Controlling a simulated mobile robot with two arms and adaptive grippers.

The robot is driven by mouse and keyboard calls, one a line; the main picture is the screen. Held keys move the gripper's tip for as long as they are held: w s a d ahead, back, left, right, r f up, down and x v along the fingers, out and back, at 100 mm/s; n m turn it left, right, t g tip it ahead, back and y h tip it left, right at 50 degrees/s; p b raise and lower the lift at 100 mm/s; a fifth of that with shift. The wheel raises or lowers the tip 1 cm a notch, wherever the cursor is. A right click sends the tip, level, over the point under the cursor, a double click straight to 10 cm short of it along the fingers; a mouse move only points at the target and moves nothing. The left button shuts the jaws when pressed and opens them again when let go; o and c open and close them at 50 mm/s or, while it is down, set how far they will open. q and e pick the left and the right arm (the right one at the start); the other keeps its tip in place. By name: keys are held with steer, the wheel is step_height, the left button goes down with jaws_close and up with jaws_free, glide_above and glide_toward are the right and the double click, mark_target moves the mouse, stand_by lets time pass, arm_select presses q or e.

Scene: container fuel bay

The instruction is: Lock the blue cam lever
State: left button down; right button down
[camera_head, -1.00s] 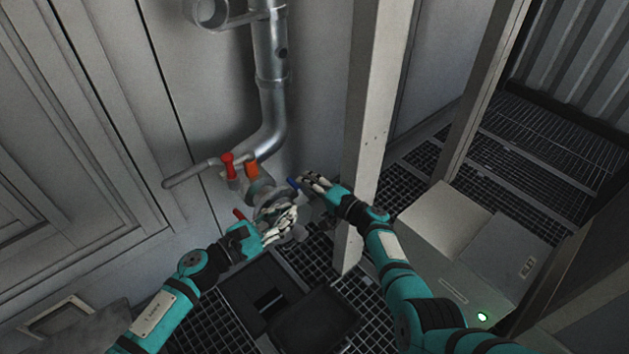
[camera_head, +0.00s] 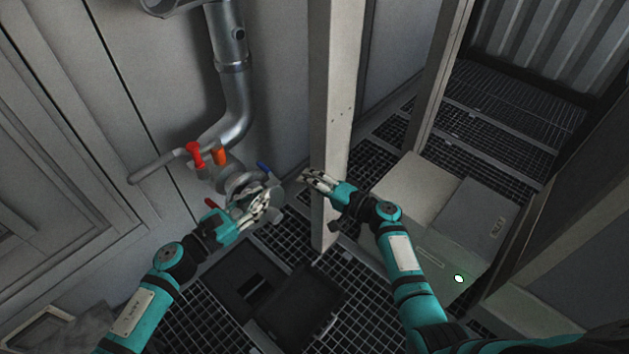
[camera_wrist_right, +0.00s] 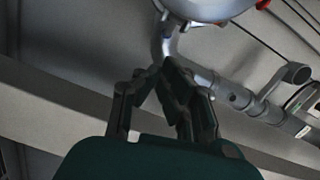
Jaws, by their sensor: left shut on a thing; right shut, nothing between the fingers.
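The blue cam lever (camera_head: 264,167) sticks up and to the left from the right side of a grey metal coupling (camera_head: 238,184) at the pipe's lower end. My left gripper (camera_head: 264,203) is shut on the coupling's front part; its fingers hide some of it. A red lever (camera_head: 210,203) shows on the coupling's left side. My right gripper (camera_head: 309,178) is shut and empty, to the right of the blue lever with a gap between them, close to the post. Its closed fingers show in the right wrist view (camera_wrist_right: 168,75).
A red valve handle (camera_head: 195,155) and an orange part (camera_head: 219,157) sit on the pipe above the coupling. A beige post (camera_head: 331,125) stands just behind my right gripper. A dark open tray (camera_head: 300,305) lies on the grating below. A grey box (camera_head: 440,215) stands at right.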

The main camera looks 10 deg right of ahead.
arm_select(q)
steer(key=shift+a, duration=0.1)
stand_by(0.3)
steer(key=c, duration=1.3)
jaws_free()
steer(key=shift+c, duration=0.2)
steer(key=v, duration=1.2)
